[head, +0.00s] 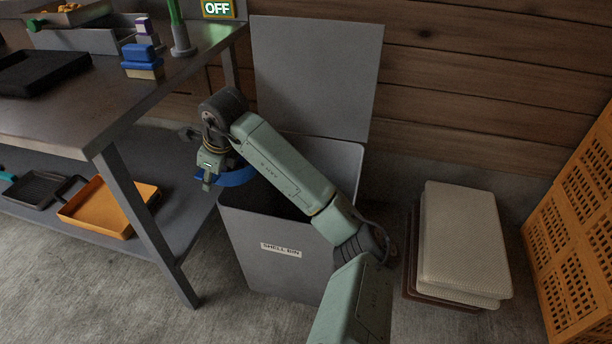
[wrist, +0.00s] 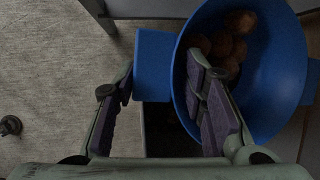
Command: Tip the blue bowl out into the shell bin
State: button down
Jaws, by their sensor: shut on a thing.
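The blue bowl (head: 237,177) is at the opening of the shell bin (head: 272,259), near its left rim. In the wrist view the bowl (wrist: 270,80) shows its inside, with several brown chestnuts or shells (wrist: 228,42) lying toward its far side. My gripper (head: 208,181) is at the bowl's left side in the head view. In the wrist view my gripper (wrist: 165,95) has one finger inside the bowl and the other outside, around a blue tab on the bowl's side. The grey bin is labelled SHELL BIN and its lid (head: 318,75) stands open. My arm hides part of the opening.
A metal table (head: 60,115) with a lower shelf stands close on the left, holding an orange tray (head: 105,207) and dark pans. Stacked sacks (head: 462,240) and an orange crate (head: 580,215) stand to the right. A wooden wall is behind.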

aim_at(239, 172)
jog(key=shift+w+d+f, duration=0.1)
jog(key=shift+w+f, duration=0.05)
jog(key=shift+f, duration=0.25)
jog(key=shift+r, duration=0.15)
jog(key=shift+d, duration=0.15)
jog(key=shift+w+d+r+m+y+b, duration=0.1)
jog(key=shift+d+r+m+y+b, duration=0.1)
jog(key=shift+d+y, duration=0.75)
jog(key=shift+w+d+r+m+y+b, duration=0.1)
jog(key=shift+d+r+m+y, duration=0.1)
jog(key=shift+d+y, duration=0.7)
jog(key=shift+w+d+r+y, duration=0.1)
jog(key=shift+d+y, duration=0.95)
jog(key=shift+d, duration=0.5)
jog(key=shift+d+m+y, duration=0.3)
jog(key=shift+d+y, duration=0.3)
jog(key=shift+d, duration=0.25)
jog(key=shift+w+d+r+m+t+y+p, duration=0.15)
jog(key=shift+d+r+m+t+y+p, duration=0.2)
jog(key=shift+d+r+y+p, duration=0.65)
jog(key=shift+d+r+m+y, duration=0.2)
jog(key=shift+d+r+y, duration=0.2)
jog(key=shift+d+y, duration=0.25)
jog(key=shift+d+r+m+y, duration=0.15)
jog(key=shift+d+r+y, duration=0.2)
jog(key=shift+d+y, duration=0.25)
